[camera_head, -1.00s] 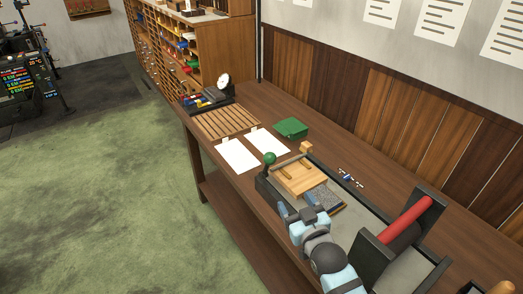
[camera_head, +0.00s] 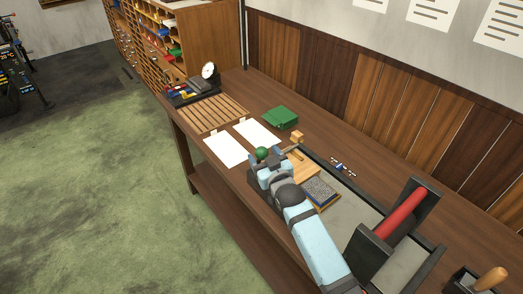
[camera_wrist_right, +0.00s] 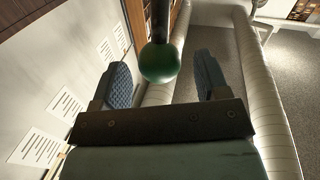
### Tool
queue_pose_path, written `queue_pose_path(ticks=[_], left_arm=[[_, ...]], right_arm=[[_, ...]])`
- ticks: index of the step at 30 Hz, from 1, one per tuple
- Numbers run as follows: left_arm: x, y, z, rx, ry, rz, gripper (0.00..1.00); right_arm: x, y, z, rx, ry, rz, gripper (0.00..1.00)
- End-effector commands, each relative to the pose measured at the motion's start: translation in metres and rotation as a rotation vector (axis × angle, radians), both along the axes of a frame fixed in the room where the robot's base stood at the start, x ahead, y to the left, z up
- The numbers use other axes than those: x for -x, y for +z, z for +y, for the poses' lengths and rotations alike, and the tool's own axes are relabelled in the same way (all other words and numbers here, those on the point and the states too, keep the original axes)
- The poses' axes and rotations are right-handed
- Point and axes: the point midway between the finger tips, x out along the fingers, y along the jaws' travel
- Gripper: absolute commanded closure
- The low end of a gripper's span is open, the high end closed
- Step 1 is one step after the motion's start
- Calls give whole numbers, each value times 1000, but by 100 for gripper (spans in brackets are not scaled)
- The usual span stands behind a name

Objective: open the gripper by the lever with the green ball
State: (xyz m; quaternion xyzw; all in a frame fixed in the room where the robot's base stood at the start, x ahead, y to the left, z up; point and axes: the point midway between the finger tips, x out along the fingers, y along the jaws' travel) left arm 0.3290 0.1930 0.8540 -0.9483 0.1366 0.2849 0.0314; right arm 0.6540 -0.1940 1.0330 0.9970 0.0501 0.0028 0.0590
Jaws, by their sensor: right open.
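The green ball (camera_head: 262,152) sits on the lever at the far left end of the press bed. In the right wrist view the ball (camera_wrist_right: 161,64) hangs on a dark rod (camera_wrist_right: 160,20), between the fingers near their tips. My right gripper (camera_wrist_right: 163,75) is open, with one blue padded finger on each side of the ball; gaps show on both sides. In the head view my right arm reaches over the bed to the ball and hides much of the lever and part of the wooden block (camera_head: 304,168). My left gripper is out of view.
A dark block with a grey face (camera_head: 320,191) lies on the bed beside my arm. A red roller (camera_head: 402,213) stands at the right. A panelled wall backs the bench.

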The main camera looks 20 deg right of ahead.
Motion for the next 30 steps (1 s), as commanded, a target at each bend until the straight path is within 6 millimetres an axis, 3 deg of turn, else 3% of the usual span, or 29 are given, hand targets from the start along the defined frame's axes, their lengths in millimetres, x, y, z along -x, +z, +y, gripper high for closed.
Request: queue_pose_path(ticks=[6, 15, 17, 24, 30], left_arm=[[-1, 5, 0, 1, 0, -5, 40], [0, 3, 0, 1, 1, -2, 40], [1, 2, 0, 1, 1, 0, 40], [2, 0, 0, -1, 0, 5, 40], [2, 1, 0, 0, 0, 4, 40]], right_arm=[[-19, 0, 2, 0, 0, 0, 32], [-21, 0, 2, 0, 0, 0, 32], [-21, 0, 2, 0, 0, 0, 43], [-21, 0, 2, 0, 0, 0, 98], [-25, 1, 2, 3, 0, 7, 98]])
